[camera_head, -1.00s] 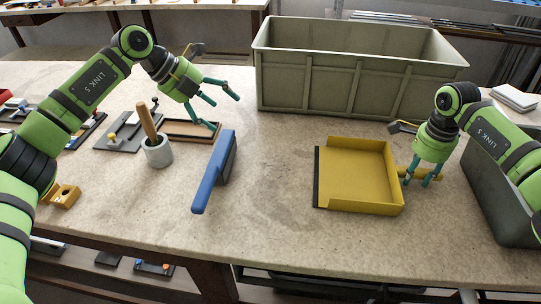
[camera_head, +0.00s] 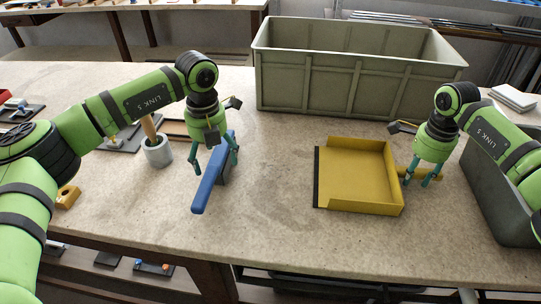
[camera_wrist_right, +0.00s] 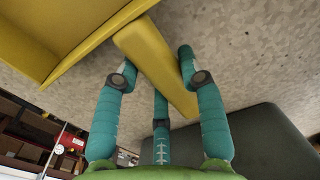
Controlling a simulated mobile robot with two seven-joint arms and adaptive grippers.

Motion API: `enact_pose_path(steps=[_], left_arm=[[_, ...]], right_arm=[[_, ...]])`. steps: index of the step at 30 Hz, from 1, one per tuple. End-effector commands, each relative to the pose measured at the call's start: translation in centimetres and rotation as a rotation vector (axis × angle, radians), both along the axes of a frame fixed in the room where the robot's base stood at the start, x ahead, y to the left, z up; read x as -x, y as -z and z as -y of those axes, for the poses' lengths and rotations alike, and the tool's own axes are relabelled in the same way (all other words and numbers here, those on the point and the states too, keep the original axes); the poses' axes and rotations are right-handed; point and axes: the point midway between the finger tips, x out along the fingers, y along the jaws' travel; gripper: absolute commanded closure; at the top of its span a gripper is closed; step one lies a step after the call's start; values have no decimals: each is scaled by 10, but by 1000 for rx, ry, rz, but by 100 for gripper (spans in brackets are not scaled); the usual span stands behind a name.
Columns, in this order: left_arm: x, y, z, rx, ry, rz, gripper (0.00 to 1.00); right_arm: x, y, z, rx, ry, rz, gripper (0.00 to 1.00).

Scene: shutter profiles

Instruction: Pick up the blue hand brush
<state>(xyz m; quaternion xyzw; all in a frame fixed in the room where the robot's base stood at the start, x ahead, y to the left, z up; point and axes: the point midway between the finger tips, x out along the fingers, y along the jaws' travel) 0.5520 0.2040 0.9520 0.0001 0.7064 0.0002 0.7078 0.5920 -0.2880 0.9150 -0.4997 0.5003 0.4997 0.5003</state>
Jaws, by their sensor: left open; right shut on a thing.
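The blue hand brush (camera_head: 208,184) lies on the table left of centre, its handle toward the front edge. My left gripper (camera_head: 215,170) is open over the brush, with one finger on each side of it; I cannot tell whether they touch it. The left arm hides part of the brush's far end. My right gripper (camera_head: 422,180) is shut on the handle of the yellow dustpan (camera_head: 358,175). In the right wrist view the handle (camera_wrist_right: 155,65) sits between the teal fingers.
A grey-green crate (camera_head: 350,75) stands at the back. A grey cup (camera_head: 158,152) with a wooden-handled tool stands left of the brush. A dark grey bin (camera_head: 490,200) is at the right. The table between brush and dustpan is clear.

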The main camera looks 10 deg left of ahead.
Motion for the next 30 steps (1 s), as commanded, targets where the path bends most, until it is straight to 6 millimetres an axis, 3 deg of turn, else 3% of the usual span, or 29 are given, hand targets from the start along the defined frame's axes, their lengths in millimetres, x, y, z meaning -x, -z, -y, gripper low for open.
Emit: enact_pose_path(steps=[9,17,18,23,30], left_arm=[[-5,43,-5,0,0,-2,16],[-5,47,-5,0,0,-2,16],[-5,47,-5,0,0,-2,24],[-5,47,-5,0,0,-2,86],[-5,46,-5,1,1,-1,87]], right_arm=[[1,1,0,1,-1,-3,100],[1,1,-1,0,-2,-2,100],[1,1,-1,0,-2,-2,100],[0,1,-1,0,-2,-2,100],[0,1,-1,0,-2,-2,100]])
